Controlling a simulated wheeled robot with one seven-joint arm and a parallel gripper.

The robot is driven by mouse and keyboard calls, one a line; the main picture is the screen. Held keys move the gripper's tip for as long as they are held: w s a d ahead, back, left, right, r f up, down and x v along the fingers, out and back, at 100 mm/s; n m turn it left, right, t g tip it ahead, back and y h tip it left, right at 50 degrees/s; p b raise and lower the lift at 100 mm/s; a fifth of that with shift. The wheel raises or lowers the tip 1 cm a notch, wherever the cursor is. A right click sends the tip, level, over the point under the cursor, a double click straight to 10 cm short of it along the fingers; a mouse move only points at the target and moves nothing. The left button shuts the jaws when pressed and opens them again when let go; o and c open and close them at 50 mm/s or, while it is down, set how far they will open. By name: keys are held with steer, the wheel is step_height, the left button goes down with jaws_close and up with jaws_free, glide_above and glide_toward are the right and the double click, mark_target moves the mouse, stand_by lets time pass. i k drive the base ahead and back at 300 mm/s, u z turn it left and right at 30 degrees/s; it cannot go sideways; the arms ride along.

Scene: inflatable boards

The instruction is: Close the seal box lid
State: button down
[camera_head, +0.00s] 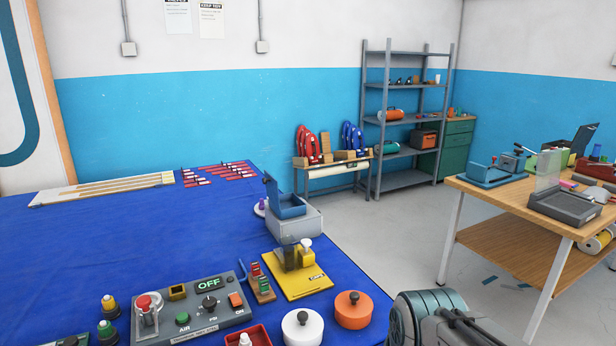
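Several lidded boxes are in view, and no readable label tells me which is the seal box. A blue box (291,210) with its lid (271,192) raised stands on a grey block on the blue table. On the wooden table at the right, a dark grey box (565,208) has a clear lid (548,171) standing upright, open. A blue-teal box (492,173) sits behind it, to its left. Part of my arm shows at the bottom right, on the near side of the wooden table. My gripper's fingers do not show.
The blue table (110,240) holds a control panel (195,311) reading OFF, a yellow fixture (305,284), and white (302,328) and orange (353,310) round lids. Grey floor (405,235) lies open between the tables. A shelf (405,120) stands at the back wall.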

mark_target(271, 185)
steer(key=z, duration=0.05)
steer(key=i, duration=1.05)
steer(key=u, duration=0.45)
